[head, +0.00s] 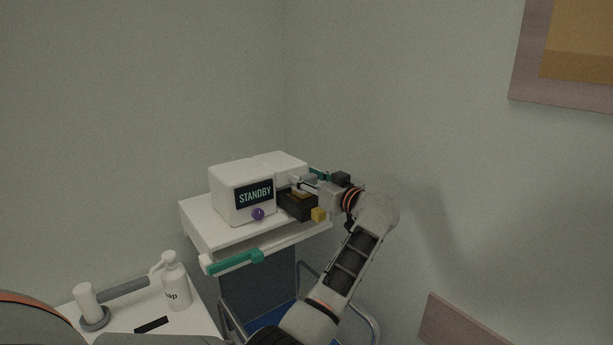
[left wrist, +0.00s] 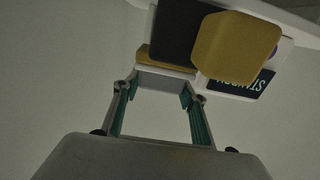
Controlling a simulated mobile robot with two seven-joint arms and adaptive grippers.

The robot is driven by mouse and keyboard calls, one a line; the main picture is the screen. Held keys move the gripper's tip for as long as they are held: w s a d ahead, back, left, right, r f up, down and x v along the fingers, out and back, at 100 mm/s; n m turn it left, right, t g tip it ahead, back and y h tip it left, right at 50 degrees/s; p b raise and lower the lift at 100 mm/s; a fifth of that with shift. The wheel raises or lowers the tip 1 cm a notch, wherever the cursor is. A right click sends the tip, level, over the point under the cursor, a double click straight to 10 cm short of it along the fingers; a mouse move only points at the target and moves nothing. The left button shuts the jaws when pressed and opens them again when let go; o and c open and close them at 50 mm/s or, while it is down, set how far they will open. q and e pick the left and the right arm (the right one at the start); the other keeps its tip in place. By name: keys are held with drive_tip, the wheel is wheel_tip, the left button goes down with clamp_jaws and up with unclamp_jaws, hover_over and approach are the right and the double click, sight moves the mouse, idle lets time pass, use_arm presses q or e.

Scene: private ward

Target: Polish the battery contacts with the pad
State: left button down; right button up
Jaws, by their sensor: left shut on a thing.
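A white device (head: 242,192) with a STANDBY screen and a purple knob stands on a white shelf (head: 192,217). A black battery (head: 292,207) with a yellow block-shaped knob (head: 318,214) sticks out of its right side. The battery (left wrist: 178,30) and yellow knob (left wrist: 235,48) are upside down in the left wrist view. My left gripper (head: 312,185) is at the battery. It is shut on a grey pad (left wrist: 165,82) between teal fingertips (left wrist: 163,94). The pad is right at the gold contacts (left wrist: 160,57); I cannot tell whether they touch. My right gripper is not in view.
A soap bottle (head: 175,285) stands on a white surface at lower left. Walls close in behind and to the right; a picture frame (head: 530,90) hangs at upper right.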

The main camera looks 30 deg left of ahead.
use_arm(q)
drive_tip(key=shift+f, duration=0.2)
drive_tip(key=shift+s, duration=0.2)
drive_tip(key=shift+s+a, duration=0.25)
drive_tip(key=shift+s, duration=0.35)
drive_tip(key=shift+s+a, duration=0.3)
drive_tip(key=shift+s, duration=0.35)
drive_tip(key=shift+s+a, duration=0.25)
drive_tip(key=shift+s, duration=0.35)
drive_tip(key=shift+w+d, duration=0.3)
drive_tip(key=shift+w, duration=0.4)
drive_tip(key=shift+w+d, duration=0.25)
drive_tip(key=shift+w, duration=0.4)
drive_tip(key=shift+w+d, duration=0.3)
drive_tip(key=shift+w, duration=0.4)
